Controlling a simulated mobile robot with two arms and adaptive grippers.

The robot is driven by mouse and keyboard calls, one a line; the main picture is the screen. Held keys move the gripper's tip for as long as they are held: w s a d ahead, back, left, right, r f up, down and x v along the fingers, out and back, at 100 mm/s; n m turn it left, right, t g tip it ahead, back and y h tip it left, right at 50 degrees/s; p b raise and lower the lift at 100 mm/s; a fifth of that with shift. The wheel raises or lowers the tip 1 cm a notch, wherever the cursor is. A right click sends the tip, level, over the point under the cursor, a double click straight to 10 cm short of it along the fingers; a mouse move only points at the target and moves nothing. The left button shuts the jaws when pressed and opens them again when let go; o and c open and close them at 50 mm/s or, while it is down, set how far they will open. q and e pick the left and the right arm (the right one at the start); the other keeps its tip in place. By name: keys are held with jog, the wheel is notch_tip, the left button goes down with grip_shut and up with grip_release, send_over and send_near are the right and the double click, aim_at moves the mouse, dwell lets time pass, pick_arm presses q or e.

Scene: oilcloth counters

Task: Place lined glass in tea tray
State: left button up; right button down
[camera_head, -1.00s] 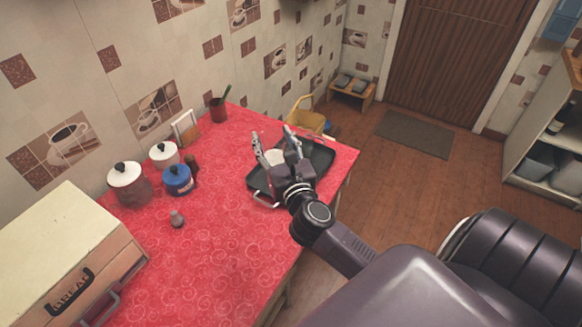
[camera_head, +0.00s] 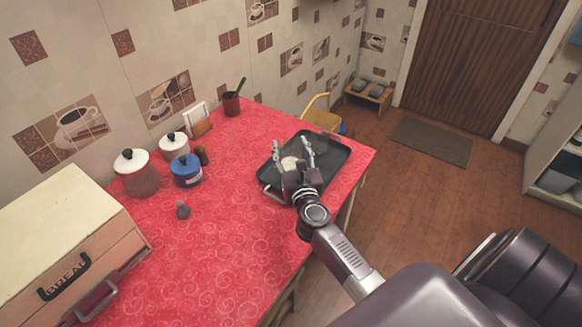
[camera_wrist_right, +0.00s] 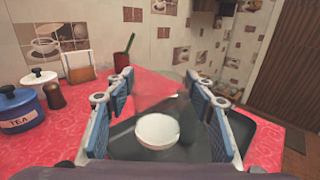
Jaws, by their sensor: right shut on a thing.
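The dark tea tray (camera_head: 335,150) lies on the red counter near its right edge; it also shows in the wrist view (camera_wrist_right: 258,137). A white bowl (camera_head: 288,162) is in the tray; it shows clearly in the wrist view (camera_wrist_right: 158,132). My right gripper (camera_head: 292,147) is over the tray. In the wrist view its blue-padded fingers (camera_wrist_right: 157,90) stand apart, shut on a faint, see-through glass (camera_wrist_right: 155,88), taken as the lined glass. Its outline is hard to make out, and I cannot tell whether its base touches the tray. My left gripper is not in view.
White-lidded jars (camera_head: 135,172), a blue tea pot (camera_head: 186,170) and a small grey shaker (camera_head: 183,210) stand left on the counter. A bread box (camera_head: 60,240) is at the near left. A red cup (camera_head: 231,103) stands at the back. The counter's middle is clear.

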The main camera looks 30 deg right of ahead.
aim_at(293, 168)
jog(key=shift+f+b, duration=1.2)
jog(key=shift+f, duration=1.25)
jog(key=shift+f, duration=0.25)
jog(key=c, duration=0.9)
grip_release()
jog(key=shift+r, duration=0.1)
